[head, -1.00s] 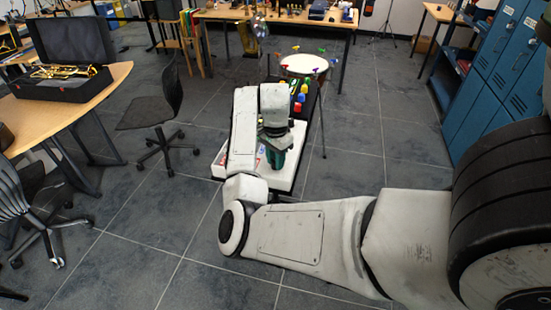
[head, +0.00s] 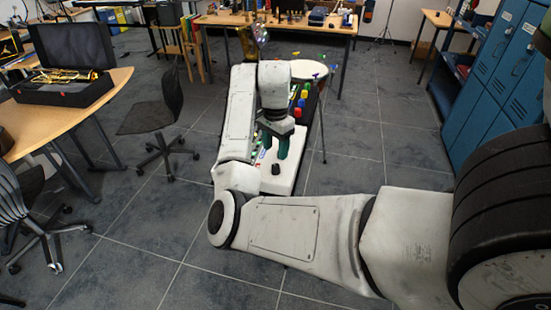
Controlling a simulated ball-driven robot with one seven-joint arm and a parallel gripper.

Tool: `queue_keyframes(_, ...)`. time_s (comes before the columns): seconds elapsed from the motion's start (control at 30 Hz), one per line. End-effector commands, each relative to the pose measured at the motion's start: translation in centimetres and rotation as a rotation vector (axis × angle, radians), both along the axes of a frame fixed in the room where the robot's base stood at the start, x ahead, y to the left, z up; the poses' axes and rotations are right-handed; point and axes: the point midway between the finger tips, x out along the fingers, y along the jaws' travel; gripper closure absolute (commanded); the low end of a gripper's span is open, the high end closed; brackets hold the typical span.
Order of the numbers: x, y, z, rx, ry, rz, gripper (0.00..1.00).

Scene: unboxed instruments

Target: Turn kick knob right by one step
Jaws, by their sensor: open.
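A long white panel (head: 284,182) stands ahead, partly hidden by my arm. A small dark knob-like piece (head: 276,169) shows on its near part; I cannot read a label, so I cannot tell if it is the kick knob. My gripper (head: 275,153) has green fingers pointing down, apart from each other, with nothing seen between them. It is over the panel, just beyond the dark piece in the picture. Whether the fingertips touch anything is unclear. Several small coloured pieces, red, yellow, green and blue (head: 300,103), show on the far dark part.
Blue lockers (head: 500,75) are at right. The tiled floor right of the panel is clear.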

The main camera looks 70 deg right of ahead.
Motion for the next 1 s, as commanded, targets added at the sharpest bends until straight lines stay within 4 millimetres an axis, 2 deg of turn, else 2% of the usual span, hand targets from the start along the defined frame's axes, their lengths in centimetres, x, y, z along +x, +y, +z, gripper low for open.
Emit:
queue_keyframes(0.1,0.1,0.0,2.3,0.0,-0.005,-0.001,0.46)
queue_keyframes(0.3,0.0,0.0,3.7,0.0,-0.002,-0.001,0.46)
queue_keyframes(1.0,-0.1,0.0,3.7,-0.005,0.002,0.006,0.46)
